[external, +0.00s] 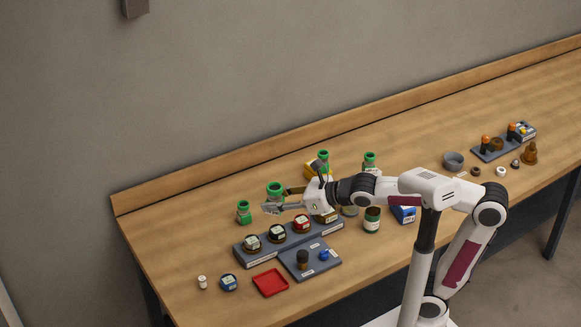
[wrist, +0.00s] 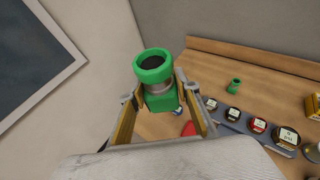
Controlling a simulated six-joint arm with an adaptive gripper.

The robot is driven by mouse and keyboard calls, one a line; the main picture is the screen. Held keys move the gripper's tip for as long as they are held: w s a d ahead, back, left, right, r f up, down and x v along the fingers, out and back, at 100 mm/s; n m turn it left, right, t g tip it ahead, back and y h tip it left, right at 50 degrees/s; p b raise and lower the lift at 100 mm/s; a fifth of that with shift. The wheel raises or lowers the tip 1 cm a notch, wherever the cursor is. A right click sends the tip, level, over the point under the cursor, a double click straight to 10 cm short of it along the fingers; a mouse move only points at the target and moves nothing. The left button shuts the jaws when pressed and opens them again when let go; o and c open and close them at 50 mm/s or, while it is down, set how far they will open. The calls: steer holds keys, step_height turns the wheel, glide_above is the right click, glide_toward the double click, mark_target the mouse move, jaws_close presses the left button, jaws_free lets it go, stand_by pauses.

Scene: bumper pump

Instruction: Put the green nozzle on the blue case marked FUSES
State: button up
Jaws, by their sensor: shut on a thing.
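A green nozzle (external: 275,190) with a grey metal collar is held upright in my gripper (external: 279,202), above the back of the grey rack with jars. In the wrist view the nozzle (wrist: 154,66) sits between the two fingers of my gripper (wrist: 157,97), its dark round opening facing up. A blue case (external: 403,214) with a white label stands at the right of my forearm, partly hidden by it. Its lettering is too small to read. The blue case is well to the right of my gripper and apart from the nozzle.
Another green nozzle (external: 243,212) stands left of mine; more green-topped pieces (external: 323,161) (external: 370,162) stand behind my arm. A yellow box (external: 313,172), a jar rack (external: 258,254), a red tray (external: 270,283) and a green-brown jar (external: 372,220) are nearby.

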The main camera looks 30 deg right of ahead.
steer(key=w+d+f+m+t+h, duration=0.2)
steer(key=w+d+f+m+h, duration=0.25)
steer(key=w+d+f, duration=1.4)
steer(key=w+d+f+m+t+h, duration=0.1)
steer(key=w+d+f+h, duration=0.15)
steer(key=d, duration=0.65)
steer(key=w+d+f+m+h, duration=0.1)
steer(key=w+d+f+m, duration=0.2)
steer(key=d, duration=0.5)
steer(key=s+d, duration=0.5)
steer(key=d, duration=0.8)
steer(key=s+d, duration=0.6)
steer(key=d, duration=0.7)
steer(key=shift+d+f+h, duration=0.25)
steer(key=shift+d+h, duration=0.1)
steer(key=shift+h, duration=0.05)
steer(key=shift+s+f+n, duration=0.1)
steer(key=shift+n, duration=0.15)
